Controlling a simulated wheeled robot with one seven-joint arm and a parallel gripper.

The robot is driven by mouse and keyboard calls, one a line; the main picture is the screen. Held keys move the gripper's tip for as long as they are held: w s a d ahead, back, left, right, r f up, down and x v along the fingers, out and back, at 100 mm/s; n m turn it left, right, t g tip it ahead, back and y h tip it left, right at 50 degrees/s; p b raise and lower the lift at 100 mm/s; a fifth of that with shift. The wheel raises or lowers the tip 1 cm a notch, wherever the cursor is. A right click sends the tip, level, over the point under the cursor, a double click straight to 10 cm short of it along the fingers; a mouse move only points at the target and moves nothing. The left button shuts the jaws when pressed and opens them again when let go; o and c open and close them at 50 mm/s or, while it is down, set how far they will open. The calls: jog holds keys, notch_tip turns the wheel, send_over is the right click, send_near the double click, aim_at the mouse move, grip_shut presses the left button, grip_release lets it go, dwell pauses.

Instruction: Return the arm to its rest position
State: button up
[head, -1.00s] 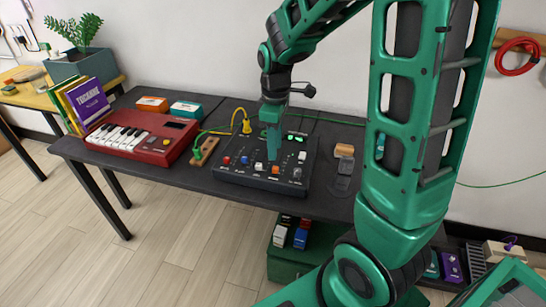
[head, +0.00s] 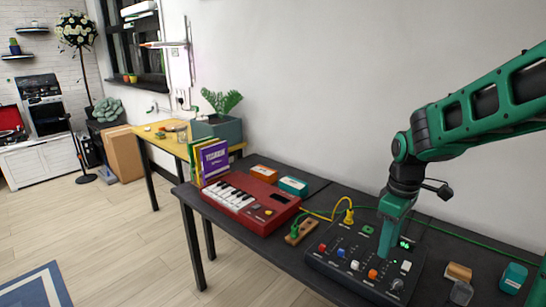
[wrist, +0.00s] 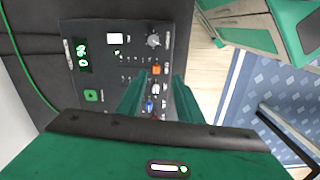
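My gripper (head: 385,252) points down over the black control panel (head: 340,281) on the dark desk. Its green fingers (wrist: 158,95) stand apart in the wrist view, with the panel's knobs and buttons showing between them and nothing held. The panel also shows in the wrist view (wrist: 78,30), with a green lit display. Whether the fingertips touch the panel I cannot tell. My green arm reaches in from the right edge of the head view.
A red keyboard (head: 262,222), orange box (head: 263,173), teal box (head: 293,185) and standing books (head: 214,160) are on the desk's left. A yellow cable (head: 325,215) and green cable run near the panel. Small blocks (head: 458,272) lie right of it.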

jog(key=s+d+r+m, duration=0.1)
jog(key=s+d+m, duration=0.2)
jog(key=s+m, duration=0.4)
jog(key=s+d+r+m, duration=0.2)
jog(key=s+d+m, duration=0.2)
jog(key=s, duration=1.1)
jog(key=m, duration=0.3)
jog(key=shift+s, duration=0.4)
jog(key=shift+w+d+f, duration=0.1)
jog(key=shift+w+f, duration=0.15)
jog(key=shift+w, duration=0.4)
dwell(0.8)
